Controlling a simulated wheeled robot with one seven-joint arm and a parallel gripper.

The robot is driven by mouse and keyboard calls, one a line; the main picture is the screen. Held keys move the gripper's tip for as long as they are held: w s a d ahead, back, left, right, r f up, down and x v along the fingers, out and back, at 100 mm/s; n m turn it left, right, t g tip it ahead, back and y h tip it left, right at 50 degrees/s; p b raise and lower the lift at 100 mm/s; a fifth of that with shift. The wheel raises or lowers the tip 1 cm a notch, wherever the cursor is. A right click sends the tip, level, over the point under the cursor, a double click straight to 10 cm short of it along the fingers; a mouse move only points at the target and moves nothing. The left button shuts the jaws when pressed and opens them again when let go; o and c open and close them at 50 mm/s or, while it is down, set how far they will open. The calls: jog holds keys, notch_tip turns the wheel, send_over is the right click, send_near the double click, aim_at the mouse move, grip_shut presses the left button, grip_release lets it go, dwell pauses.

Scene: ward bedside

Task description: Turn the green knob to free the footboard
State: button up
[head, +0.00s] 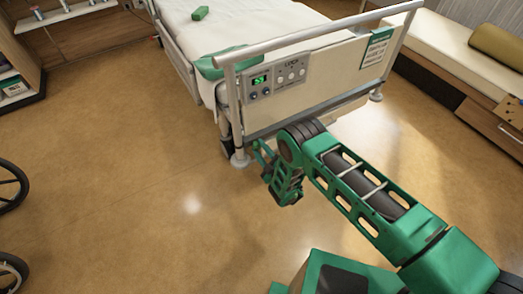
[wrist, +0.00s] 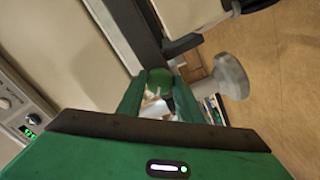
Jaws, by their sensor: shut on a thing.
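The green knob (wrist: 160,77) shows in the wrist view at the lower corner of the bed's end, between the two green fingers of my gripper (wrist: 160,98). My gripper is shut on it. In the head view my gripper (head: 262,158) is at the lower left corner of the footboard (head: 325,78), and the knob is hidden there behind my gripper and arm. The footboard stands upright at the end of the bed. It carries a control panel with a green display (head: 260,80).
A grey bed foot (wrist: 231,75) is just right of my gripper in the wrist view. A padded bench (head: 455,50) stands to the right. Wheelchair wheels (head: 10,185) show at the left edge. The floor (head: 130,180) left of the bed is clear.

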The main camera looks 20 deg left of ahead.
jog(key=n, duration=0.4)
jog(key=shift+s+a, duration=0.15)
jog(key=shift+s+n, duration=0.1)
jog(key=shift+n, duration=1.5)
jog(key=o, duration=0.8)
jog(key=shift+f, duration=0.1)
jog(key=shift+c, duration=0.2)
jog(key=shift+o, duration=1.4)
jog(key=shift+d, duration=0.2)
jog(key=shift+s+d, duration=0.1)
jog(key=shift+d, duration=0.2)
jog(key=v, duration=0.9)
jog(key=shift+s+d, duration=0.25)
jog(key=shift+s, duration=0.05)
